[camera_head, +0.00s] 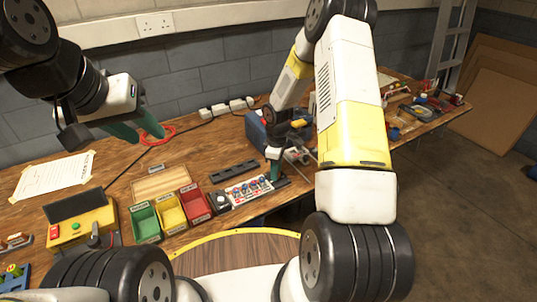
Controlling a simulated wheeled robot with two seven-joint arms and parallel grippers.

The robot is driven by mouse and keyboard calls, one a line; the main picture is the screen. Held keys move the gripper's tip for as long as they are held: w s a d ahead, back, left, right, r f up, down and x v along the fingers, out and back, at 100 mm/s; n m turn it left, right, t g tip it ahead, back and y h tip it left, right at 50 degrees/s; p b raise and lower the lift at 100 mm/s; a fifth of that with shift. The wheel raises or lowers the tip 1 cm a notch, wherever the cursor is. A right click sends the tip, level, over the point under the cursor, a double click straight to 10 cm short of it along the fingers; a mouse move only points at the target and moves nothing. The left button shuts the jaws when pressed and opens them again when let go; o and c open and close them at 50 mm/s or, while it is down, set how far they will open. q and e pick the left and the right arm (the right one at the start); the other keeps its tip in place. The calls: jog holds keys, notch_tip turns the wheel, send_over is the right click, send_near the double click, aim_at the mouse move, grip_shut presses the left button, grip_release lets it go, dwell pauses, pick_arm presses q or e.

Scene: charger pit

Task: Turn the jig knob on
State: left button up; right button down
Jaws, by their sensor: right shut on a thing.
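The jig (247,190) is a dark base with a pale plate holding small red and blue parts, on the middle of the bench. A round white piece (221,200) shows at its left end. My right gripper (275,174) points down at the jig's right end and is shut there. What it grips, apparently the jig knob, is hidden by the fingers, so its turned position cannot be told.
Green (146,224), yellow (170,214) and red (195,204) bins stand left of the jig. A yellow box (82,228) with a green button is further left. A dark bar (233,171) lies behind the jig. A blue toolbox (256,131) stands behind my right gripper.

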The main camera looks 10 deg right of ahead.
jog(key=m, duration=1.1)
jog(key=shift+a+m, duration=0.1)
jog(key=shift+m, duration=0.3)
dwell(0.3)
jog(key=c, duration=1.1)
grip_release()
jog(key=shift+o, duration=0.2)
notch_tip(320, 180, up, 8)
jog(key=shift+f, duration=0.1)
